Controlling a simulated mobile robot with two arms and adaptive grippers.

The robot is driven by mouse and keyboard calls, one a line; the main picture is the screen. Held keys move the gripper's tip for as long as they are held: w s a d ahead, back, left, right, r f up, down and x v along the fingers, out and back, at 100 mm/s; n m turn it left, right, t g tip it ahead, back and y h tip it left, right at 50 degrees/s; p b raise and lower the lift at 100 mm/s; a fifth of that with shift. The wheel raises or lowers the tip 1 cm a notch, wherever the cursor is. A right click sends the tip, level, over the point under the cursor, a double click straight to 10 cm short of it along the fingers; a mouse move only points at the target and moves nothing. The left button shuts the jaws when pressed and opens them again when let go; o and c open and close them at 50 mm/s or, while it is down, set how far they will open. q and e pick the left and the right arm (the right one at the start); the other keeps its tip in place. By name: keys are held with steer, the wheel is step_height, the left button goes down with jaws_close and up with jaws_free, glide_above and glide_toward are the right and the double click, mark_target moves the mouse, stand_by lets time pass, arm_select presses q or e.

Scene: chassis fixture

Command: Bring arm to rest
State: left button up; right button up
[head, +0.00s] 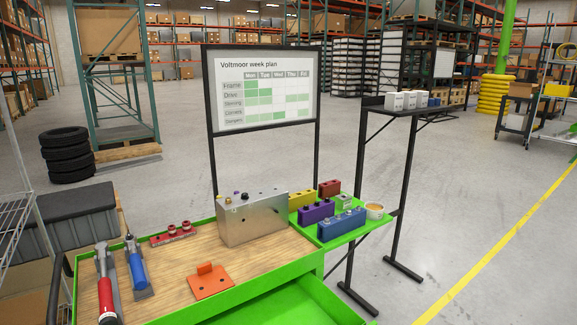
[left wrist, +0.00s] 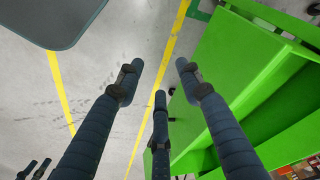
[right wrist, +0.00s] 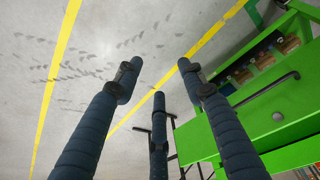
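My left gripper (left wrist: 159,75) shows in the left wrist view, its dark blue fingers spread apart with nothing between them. It is beside a green cart part at the right of that view, over grey floor. My right gripper (right wrist: 159,75) shows in the right wrist view, also open and empty. The green cart with a drawer handle (right wrist: 268,88) is to its right, and the fingers appear clear of it. Neither gripper nor arm shows in the head view. The metal chassis box (head: 254,217) stands on the wooden cart top (head: 180,262), away from both grippers.
An orange bracket (head: 209,283), a red part (head: 173,236) and two tools, one red (head: 106,290) and one blue (head: 137,267), lie on the cart top. Coloured blocks (head: 341,228) sit on a green side shelf. A black stand (head: 390,190) is behind. Floor to the right is clear.

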arm_select(q)
steer(key=s+f+g+b, duration=0.1)
steer(key=s+f+b, duration=0.2)
steer(key=f+b, duration=2.85)
arm_select(e)
steer(key=s+f+g+p, duration=0.2)
steer(key=f+p, duration=1.1)
steer(key=f, duration=3.1)
arm_select(q)
steer(key=s+a+r+p, duration=0.1)
steer(key=s+r+p, duration=0.2)
steer(key=s+p, duration=0.5)
steer(key=s+a+r+g+p, duration=0.1)
steer(key=s+p, duration=0.7)
steer(key=p, duration=1.7)
step_height(320, 180, up, 2)
steer(key=shift+s+a+r, duration=0.1)
steer(key=shift+s+a, duration=0.3)
steer(key=shift+a, duration=0.2)
arm_select(e)
steer(key=s+d+r, duration=0.3)
steer(key=s+r, duration=1.5)
steer(key=shift+r, duration=0.25)
